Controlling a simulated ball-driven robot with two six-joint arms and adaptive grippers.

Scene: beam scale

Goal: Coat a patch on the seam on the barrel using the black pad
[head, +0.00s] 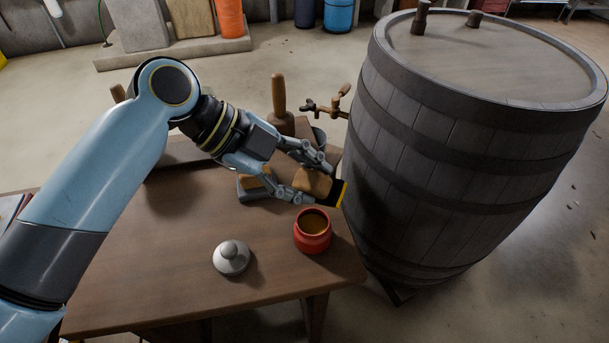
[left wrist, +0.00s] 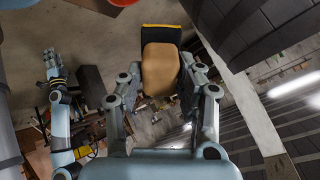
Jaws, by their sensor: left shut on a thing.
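My left gripper (head: 311,178) is shut on the tan wooden handle of the black pad (head: 340,193). The pad has a yellow edge and faces right, close to the side of the dark wooden barrel (head: 430,150). I cannot tell whether they touch. The left wrist view shows the handle between both fingers and the pad (left wrist: 160,38) beyond it. The barrel's stave seams show as dark lines; no coated patch is visible. An open red pot (head: 312,243) with amber contents stands below the pad. My right gripper (left wrist: 52,62) shows small in the left wrist view; its jaws are unclear.
A pale knobbed lid (head: 231,258) lies on the wooden table (head: 180,290), left of the pot. A wooden mallet-like tool (head: 279,105) stands behind the gripper. A tap (head: 328,105) juts from the barrel's left side. The table's front left is clear.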

